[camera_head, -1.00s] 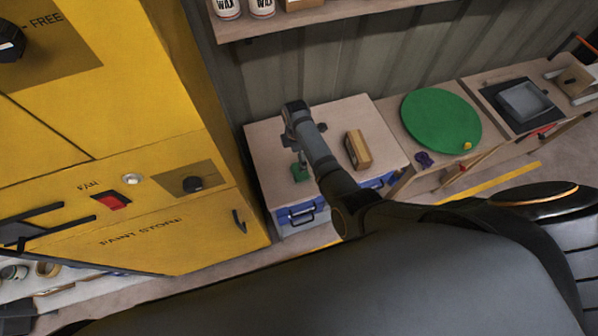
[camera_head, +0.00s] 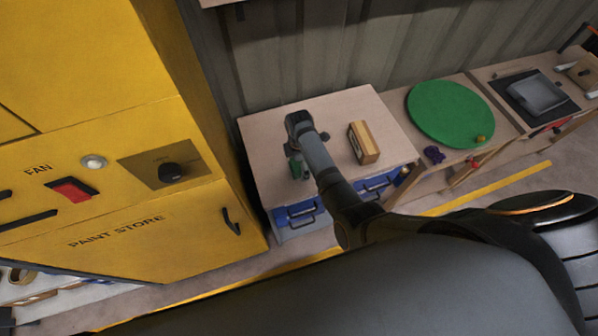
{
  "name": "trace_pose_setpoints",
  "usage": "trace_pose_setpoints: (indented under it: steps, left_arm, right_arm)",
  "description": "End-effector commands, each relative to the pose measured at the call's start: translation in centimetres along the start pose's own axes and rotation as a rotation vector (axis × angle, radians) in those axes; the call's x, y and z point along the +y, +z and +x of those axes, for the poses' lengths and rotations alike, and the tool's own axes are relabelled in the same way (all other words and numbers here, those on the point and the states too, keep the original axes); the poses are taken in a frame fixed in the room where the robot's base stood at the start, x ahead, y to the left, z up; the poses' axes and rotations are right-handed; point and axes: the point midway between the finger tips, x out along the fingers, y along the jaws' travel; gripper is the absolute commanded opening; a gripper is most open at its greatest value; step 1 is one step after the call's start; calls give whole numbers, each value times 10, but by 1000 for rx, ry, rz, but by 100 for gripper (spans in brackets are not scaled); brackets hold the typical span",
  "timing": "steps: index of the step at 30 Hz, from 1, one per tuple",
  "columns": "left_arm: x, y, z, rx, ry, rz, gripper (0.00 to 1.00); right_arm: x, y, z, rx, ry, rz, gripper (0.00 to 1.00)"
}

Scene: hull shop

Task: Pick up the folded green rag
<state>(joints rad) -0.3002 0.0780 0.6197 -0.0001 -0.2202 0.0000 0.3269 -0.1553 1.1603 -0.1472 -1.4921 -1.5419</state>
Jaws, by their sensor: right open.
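The folded green rag (camera_head: 293,169) lies on the wooden top of the drawer cabinet (camera_head: 262,135), near its front left edge. Only a small part of it shows. My right gripper (camera_head: 303,171) points down at the rag, just over it or around it; the fingers are small and dark, and I cannot tell whether they touch it. The gripper is open. My right forearm hides part of the cabinet top. My left gripper is out of view.
The yellow paint store (camera_head: 120,180) stands close on the left.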

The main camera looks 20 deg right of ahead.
Motion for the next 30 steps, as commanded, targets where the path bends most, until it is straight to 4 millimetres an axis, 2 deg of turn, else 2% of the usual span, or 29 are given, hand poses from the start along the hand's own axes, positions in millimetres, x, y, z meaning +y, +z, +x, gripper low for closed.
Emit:
trace_pose_setpoints:
  steps: [5, 18, 26, 30]
  left_arm:
    - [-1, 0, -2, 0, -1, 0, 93]
    - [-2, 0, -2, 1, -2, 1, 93]
    - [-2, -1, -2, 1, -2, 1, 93]
    - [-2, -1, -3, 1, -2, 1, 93]
  right_arm:
    - [0, 0, -2, 0, 1, 0, 98]
    - [0, 0, -2, 0, 0, 0, 40]
    - [0, 0, -5, 0, 1, 0, 40]
    - [2, 0, -21, 0, 4, 0, 40]
